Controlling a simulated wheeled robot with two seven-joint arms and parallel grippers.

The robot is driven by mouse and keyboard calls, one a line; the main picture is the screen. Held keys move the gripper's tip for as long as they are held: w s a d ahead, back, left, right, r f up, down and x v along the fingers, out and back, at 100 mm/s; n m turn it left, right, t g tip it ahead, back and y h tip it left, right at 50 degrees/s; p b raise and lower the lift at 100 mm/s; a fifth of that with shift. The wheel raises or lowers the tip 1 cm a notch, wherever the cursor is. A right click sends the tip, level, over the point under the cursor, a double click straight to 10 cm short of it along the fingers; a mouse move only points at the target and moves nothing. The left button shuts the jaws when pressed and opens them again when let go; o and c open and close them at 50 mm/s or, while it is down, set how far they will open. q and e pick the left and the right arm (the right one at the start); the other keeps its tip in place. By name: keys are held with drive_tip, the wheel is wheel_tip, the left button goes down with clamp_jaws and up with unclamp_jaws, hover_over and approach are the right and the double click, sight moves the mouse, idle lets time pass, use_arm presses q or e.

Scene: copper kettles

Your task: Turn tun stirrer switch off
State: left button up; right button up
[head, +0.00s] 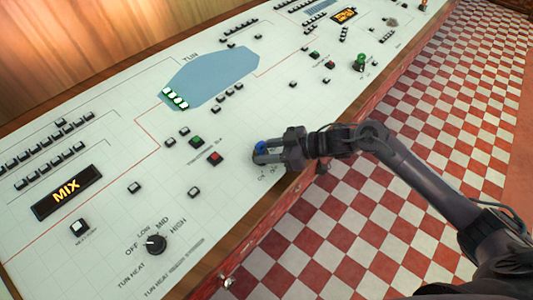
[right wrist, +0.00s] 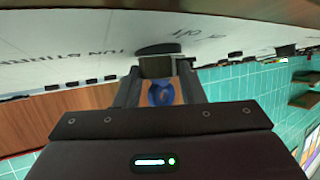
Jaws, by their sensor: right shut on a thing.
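The tun stirrer switch is a blue-topped knob (head: 261,147) near the front edge of the white control panel (head: 110,150). Printed position labels lie just below it, partly covered. My right gripper (head: 268,152) reaches in from the right and is shut around the knob. In the right wrist view the blue part (right wrist: 161,93) sits between the two fingers (right wrist: 160,88). A dark round base (right wrist: 158,49) touches the panel beyond it, beside the lettering "TUN STIRRER". The exact setting of the switch is hidden by the fingers. My left gripper is not in view.
A black tun heat knob (head: 156,243) stands at the lower panel. A red button (head: 215,158) and a green button (head: 196,141) are left of my gripper. A green knob (head: 360,62) stands farther back. Checkered floor (head: 440,130) lies beyond the panel's edge.

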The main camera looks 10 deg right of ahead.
drive_tip(key=shift+w+n+g+y+b, duration=0.2)
drive_tip(key=shift+n+g+y+b, duration=0.3)
drive_tip(key=shift+n+g+b, duration=0.95)
drive_tip(key=o, duration=1)
drive_tip(key=shift+s+d+r+b, duration=0.15)
drive_tip(key=shift+d+b, duration=0.15)
drive_tip(key=shift+d, duration=0.25)
drive_tip(key=b+v, duration=0.1)
drive_tip(key=v, duration=0.5)
drive_tip(key=shift+d+r, duration=0.25)
drive_tip(key=shift+d, duration=0.05)
